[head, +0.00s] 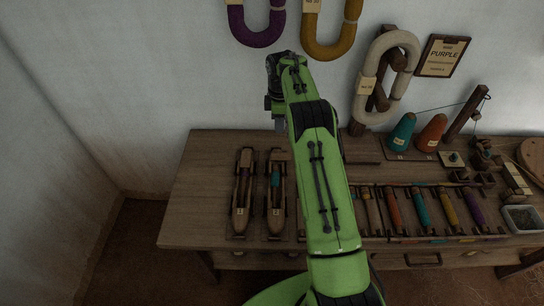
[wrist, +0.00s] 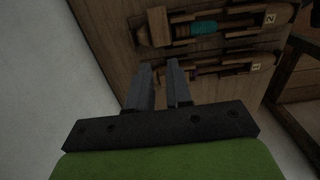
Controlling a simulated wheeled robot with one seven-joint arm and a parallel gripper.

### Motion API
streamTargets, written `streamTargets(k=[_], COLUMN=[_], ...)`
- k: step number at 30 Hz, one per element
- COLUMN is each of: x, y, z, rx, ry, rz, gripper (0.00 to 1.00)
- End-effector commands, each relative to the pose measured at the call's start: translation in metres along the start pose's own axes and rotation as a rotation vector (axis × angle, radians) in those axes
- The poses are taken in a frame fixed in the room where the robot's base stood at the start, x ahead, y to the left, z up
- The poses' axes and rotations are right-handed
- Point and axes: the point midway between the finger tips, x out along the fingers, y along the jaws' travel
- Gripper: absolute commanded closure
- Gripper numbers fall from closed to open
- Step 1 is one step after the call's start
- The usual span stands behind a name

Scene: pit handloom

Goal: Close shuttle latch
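Two wooden shuttles lie side by side at the left of the bench. The left shuttle (head: 243,190) holds a dark purple bobbin; the right shuttle (head: 275,205) holds a teal bobbin (head: 275,179). In the wrist view the teal-bobbin shuttle (wrist: 235,27), marked 2, is at the top, with a pale wooden block (wrist: 158,26) at its left end. The other shuttle (wrist: 220,67) lies below it, partly behind a finger. I cannot tell which part is the latch or how it stands. My gripper (wrist: 161,72) is open and empty, above the shuttles' far ends.
The bench (head: 200,165) also bears a row of coloured bobbins (head: 421,208) at right, with teal (head: 402,133) and orange (head: 431,133) cones behind. Yarn hanks (head: 327,35) hang on the wall. A card (head: 443,56) reads PURPLE. My arm hides the bench's middle.

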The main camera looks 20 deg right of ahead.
Motion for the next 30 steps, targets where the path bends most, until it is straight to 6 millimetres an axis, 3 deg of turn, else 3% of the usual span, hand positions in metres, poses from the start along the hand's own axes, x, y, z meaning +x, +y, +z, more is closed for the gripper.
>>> streamTargets(k=[18, 23, 30], x=[0.139, 0.152, 0.153], y=[-0.001, 0.000, 0.000], z=[-0.001, -0.001, -0.001], rx=[0.003, 0.004, 0.005], ry=[0.000, 0.001, 0.001], rz=[-0.002, 0.001, 0.001], gripper=[0.80, 0.80, 0.80])
